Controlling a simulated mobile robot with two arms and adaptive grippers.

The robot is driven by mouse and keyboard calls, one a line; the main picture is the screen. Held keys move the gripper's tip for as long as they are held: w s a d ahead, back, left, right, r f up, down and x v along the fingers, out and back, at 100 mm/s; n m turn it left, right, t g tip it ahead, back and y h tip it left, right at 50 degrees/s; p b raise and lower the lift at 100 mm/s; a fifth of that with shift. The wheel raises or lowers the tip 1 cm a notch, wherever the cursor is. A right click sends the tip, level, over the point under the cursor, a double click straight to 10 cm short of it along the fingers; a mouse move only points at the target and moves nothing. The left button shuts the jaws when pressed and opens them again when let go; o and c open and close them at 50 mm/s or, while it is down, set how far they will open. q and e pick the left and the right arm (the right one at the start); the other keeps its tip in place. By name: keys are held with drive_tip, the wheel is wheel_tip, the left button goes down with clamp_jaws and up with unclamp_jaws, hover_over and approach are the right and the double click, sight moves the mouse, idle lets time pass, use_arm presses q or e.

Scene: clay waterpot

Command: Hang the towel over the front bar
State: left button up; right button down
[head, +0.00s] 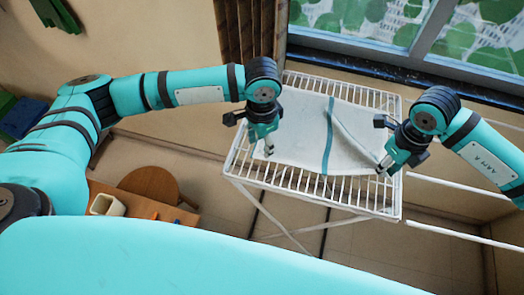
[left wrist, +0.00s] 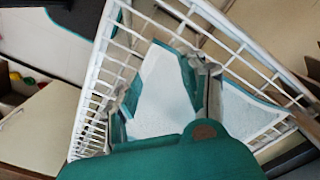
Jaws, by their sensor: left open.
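A pale towel (head: 302,135) with a teal stripe lies across the top of a white drying rack (head: 385,207). A raised fold runs through it toward my right gripper. The rack's near edge bar (head: 312,203) is bare. My left gripper (head: 266,151) is over the towel's near left part. In the left wrist view its jaws (left wrist: 162,88) are apart, with the towel (left wrist: 163,95) visible between and below them. My right gripper (head: 382,170) is at the towel's right near corner. Its fingertips are too small to tell whether they are closed on the cloth.
A window (head: 395,25) is behind the rack. A round brown stool or chair (head: 150,185) and a table with a cream cup-like container (head: 106,205) stand at the lower left. White rails (head: 460,187) extend right of the rack. Tiled floor shows below.

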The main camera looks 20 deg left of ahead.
use_arm(q)
drive_tip(key=shift+f, duration=1.35)
clamp_jaws()
drive_tip(key=shift+r, duration=2.5)
